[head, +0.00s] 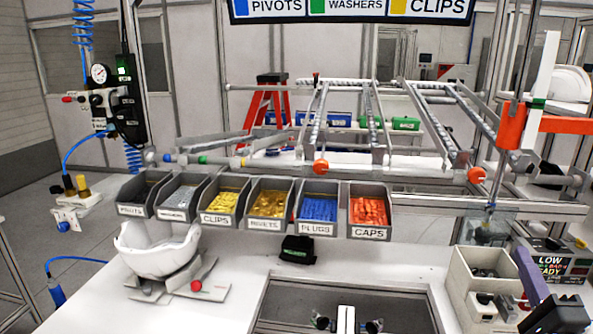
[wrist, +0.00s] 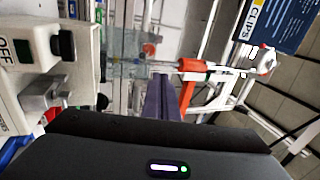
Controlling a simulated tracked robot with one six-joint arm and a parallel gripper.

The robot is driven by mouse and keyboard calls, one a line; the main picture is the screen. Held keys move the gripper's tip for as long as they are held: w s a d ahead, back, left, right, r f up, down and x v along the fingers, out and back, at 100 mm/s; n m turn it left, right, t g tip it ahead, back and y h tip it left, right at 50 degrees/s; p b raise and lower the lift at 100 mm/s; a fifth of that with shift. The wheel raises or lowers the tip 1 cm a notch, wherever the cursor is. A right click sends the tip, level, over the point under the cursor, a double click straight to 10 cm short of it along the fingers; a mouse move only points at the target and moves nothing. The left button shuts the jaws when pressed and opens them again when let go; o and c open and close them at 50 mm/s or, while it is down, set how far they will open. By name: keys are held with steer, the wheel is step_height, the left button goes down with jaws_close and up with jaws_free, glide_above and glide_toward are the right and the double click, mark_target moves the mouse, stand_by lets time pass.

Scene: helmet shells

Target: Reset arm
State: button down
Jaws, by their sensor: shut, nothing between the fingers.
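My gripper (head: 521,256) is at the lower right of the head view, beside a beige box (head: 459,291) on the white bench. Its purple fingers are together with nothing between them, and they point up and away from the dark gripper body at the picture's edge. In the wrist view the purple fingers (wrist: 160,82) rise above the dark body with its small lit indicator. Most of the arm is out of view. A white helmet shell (head: 157,250) rests on a grey stand at the left of the bench, far from my gripper.
A row of labelled grey bins (head: 205,231) stands along the bench's back edge. A device with a display (head: 553,262) is just behind my gripper. Orange parts (head: 512,128) on the frame stand above it.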

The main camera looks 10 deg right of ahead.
steer(key=w+a+f+n+g, duration=0.2)
steer(key=w+a+n+g, duration=0.25)
steer(key=a, duration=0.25)
steer(key=w+a+f+n+g, duration=0.25)
steer(key=a+n+g, duration=0.2)
steer(key=a, duration=0.25)
steer(key=s+a+f+n+g+y, duration=0.2)
steer(key=s+a+n, duration=0.4)
steer(key=a, duration=0.5)
steer(key=s+a+f+n+g+y, duration=0.3)
steer(key=s+a+n, duration=0.3)
steer(key=s+a, duration=0.3)
steer(key=shift+s+a+g+y, duration=0.3)
steer(key=shift+a+g+y, duration=0.35)
steer(key=shift+a, duration=0.2)
steer(key=shift+s+f, duration=0.1)
